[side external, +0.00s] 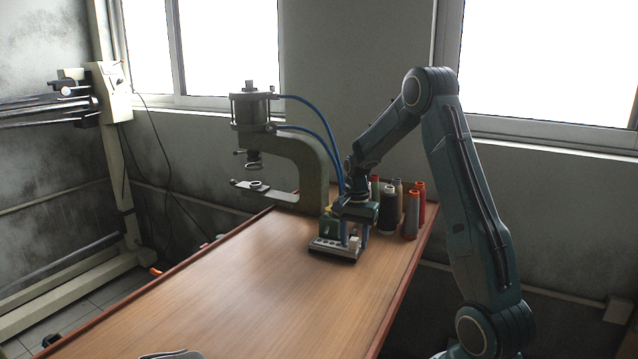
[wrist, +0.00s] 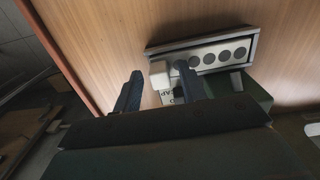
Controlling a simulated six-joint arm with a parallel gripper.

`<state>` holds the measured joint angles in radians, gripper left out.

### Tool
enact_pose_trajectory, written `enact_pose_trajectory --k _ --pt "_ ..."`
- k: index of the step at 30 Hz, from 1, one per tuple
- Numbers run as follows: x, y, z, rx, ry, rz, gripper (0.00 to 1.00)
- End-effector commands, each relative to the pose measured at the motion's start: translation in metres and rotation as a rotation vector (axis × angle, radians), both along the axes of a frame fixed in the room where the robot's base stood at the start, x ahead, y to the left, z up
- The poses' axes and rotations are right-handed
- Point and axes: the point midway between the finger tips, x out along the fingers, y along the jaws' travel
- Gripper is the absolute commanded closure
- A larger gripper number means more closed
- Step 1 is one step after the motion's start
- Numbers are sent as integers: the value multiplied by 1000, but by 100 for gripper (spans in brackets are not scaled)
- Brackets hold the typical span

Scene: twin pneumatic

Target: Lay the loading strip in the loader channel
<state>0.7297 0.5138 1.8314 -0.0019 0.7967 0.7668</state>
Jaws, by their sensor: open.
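A pale strip with a row of several dark round spots (wrist: 222,54) lies in a grey-edged tray (wrist: 202,38), which also shows on the table in the side view (side external: 330,251). It looks like the loading strip. A white block (wrist: 160,74) stands at its left end in the wrist view. My gripper (wrist: 158,70) is open, pointing down, with one finger on each side of the white block. In the side view my gripper (side external: 355,234) is low over the tray's right end. I cannot tell whether a finger touches. I cannot make out the loader channel for sure.
A green box (side external: 328,228) stands directly behind the tray. A grey C-frame press (side external: 316,165) with blue hoses stands at the table's far end. Several thread spools (side external: 411,214) stand right of my gripper. The wooden table's (side external: 215,290) front is mostly clear.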

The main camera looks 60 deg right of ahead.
Motion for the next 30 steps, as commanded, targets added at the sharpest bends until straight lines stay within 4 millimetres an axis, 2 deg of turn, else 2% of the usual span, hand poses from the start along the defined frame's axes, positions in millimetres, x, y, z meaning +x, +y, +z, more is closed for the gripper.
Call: enact_pose_trajectory --k 5,11,24,30 --pt "0 0 4 -1 -1 0 59" --pt "1 -1 21 -3 -3 0 59" --pt "0 -1 90 -4 -3 1 59" --pt "0 -1 113 -3 -2 1 59"
